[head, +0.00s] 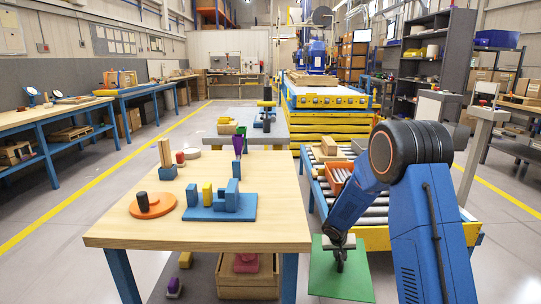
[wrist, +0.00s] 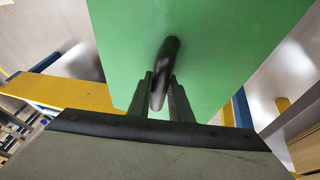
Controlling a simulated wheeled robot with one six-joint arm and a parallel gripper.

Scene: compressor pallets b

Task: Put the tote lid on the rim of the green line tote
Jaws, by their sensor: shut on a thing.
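The tote lid is a flat green panel (head: 340,284) with a dark bar handle (wrist: 165,72) on its face. My gripper (head: 338,252) is shut on that handle, and the wrist view shows its two fingers (wrist: 157,98) on either side of it. The lid hangs below the gripper, right of the wooden table and in front of the roller conveyor. In the wrist view the panel (wrist: 215,45) fills the upper middle. I cannot make out a green line tote in either view.
The wooden table (head: 130,236) holds a blue block plate (head: 218,210), an orange disc (head: 150,207) and other blocks. The roller conveyor (head: 317,183) behind the lid bears an orange bin (head: 334,181) and boxes. A wooden crate (head: 248,284) stands under the table.

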